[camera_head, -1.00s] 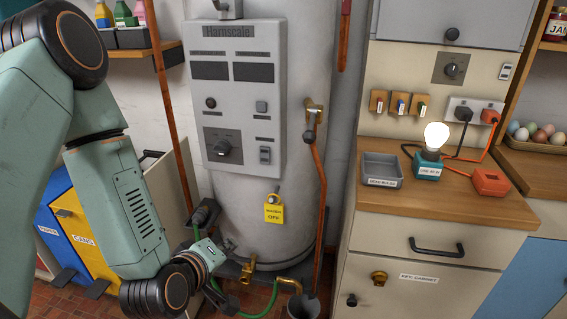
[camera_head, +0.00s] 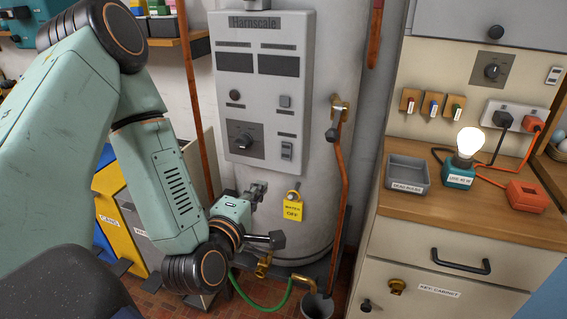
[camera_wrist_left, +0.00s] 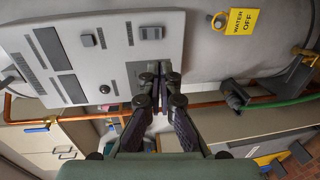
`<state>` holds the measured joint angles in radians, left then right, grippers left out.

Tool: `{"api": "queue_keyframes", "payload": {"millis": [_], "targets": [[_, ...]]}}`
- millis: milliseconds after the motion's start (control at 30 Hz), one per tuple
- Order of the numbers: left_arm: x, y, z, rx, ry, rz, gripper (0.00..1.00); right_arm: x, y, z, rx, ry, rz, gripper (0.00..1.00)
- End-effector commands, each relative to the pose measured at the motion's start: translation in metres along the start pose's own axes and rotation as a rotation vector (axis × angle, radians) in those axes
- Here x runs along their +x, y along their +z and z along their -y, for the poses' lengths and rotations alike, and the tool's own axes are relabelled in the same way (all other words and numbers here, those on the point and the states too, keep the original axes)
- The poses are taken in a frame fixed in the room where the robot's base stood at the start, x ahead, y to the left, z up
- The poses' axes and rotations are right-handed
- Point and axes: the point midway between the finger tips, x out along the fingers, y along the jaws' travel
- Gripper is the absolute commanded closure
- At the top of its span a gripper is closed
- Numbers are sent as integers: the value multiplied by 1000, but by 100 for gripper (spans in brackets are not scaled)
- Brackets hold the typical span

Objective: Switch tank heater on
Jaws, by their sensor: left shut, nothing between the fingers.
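The tank heater (camera_head: 315,60) is a pale cylinder with a grey Harnscale control panel (camera_head: 264,120). The panel carries two dark displays, a dark round lamp or button (camera_head: 234,95), a square button (camera_head: 285,101), a rotary knob (camera_head: 245,140) and a rocker switch (camera_head: 287,150). In the left wrist view the rocker switch (camera_wrist_left: 152,33) shows clear of the fingers, while the knob is mostly hidden behind them. My left gripper (camera_head: 258,189) is shut and empty, just below the panel. Its fingertips (camera_wrist_left: 160,76) overlap the panel's lower part in the wrist view; contact cannot be told.
A yellow "WATER OFF" tag (camera_head: 293,211) hangs right of my gripper. A brass valve and copper pipe (camera_head: 340,180) run down the tank's right side. A green hose (camera_head: 262,308) lies below. A wooden counter (camera_head: 450,205) with a grey tray (camera_head: 407,173) stands right.

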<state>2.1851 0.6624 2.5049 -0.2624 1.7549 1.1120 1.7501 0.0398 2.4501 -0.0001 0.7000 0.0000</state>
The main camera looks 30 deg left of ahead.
Motion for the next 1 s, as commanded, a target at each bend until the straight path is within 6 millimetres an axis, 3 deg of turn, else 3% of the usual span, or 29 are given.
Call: {"api": "queue_keyframes", "payload": {"millis": [667, 1000], "targets": [[29, 4, 3, 2, 3, 4, 100, 54, 0, 0, 0, 0, 0, 60], [92, 5, 1, 9, 3, 4, 100, 71, 0, 0, 0, 0, 0, 60]]}}
